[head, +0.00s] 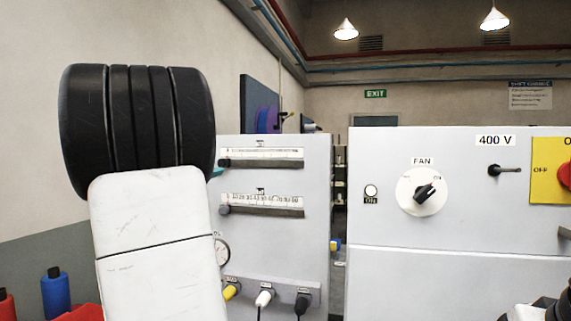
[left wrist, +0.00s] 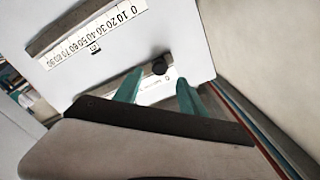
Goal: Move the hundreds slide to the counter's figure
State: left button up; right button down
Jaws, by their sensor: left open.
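Two slide scales sit on the grey panel in the head view, an upper one (head: 265,153) and a lower one (head: 265,199). Each has a dark slot beneath and a knob at its left end: upper knob (head: 224,163), lower knob (head: 224,210). The left wrist view is turned over; the scale marked 0 to 90 (left wrist: 92,42) appears at top left. A dark round knob (left wrist: 159,67), apparently the upper slide's, shows between the teal fingertips of my open left gripper (left wrist: 160,78); contact cannot be told. My arm mostly hides this gripper in the head view. I cannot make out a counter figure.
Below the scales are a round gauge (head: 222,250) and yellow, white and black plugs (head: 264,298). A second cabinet to the right carries a FAN dial (head: 422,192). A gap separates the cabinets. Blue and red bottles (head: 56,294) stand at lower left.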

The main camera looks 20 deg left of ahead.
aim_at(221, 163)
pick_arm(q)
jog(key=w, duration=0.7)
jog(key=shift+a, duration=0.35)
jog(key=shift+c, duration=0.5)
grip_shut()
dwell(0.4)
